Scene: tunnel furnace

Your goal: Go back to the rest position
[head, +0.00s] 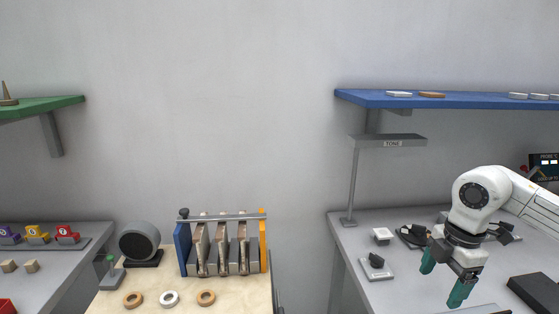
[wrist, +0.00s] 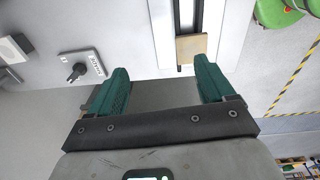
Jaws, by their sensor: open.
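My gripper (head: 443,279) hangs from my white arm at the right of the head view, over the front part of the grey right-hand table (head: 345,240). Its two green fingers point down and stand apart with nothing between them. In the wrist view the open gripper (wrist: 162,75) shows from behind, with a dark gap between its fingers. No object is held.
A grey switch block (head: 376,267) and a white block (head: 382,236) lie left of my gripper. A dark flat box (head: 535,291) is at right. The blue shelf (head: 460,100) and TONE stand (head: 387,141) rise behind. Wooden table (head: 235,295) holds rings and a rack.

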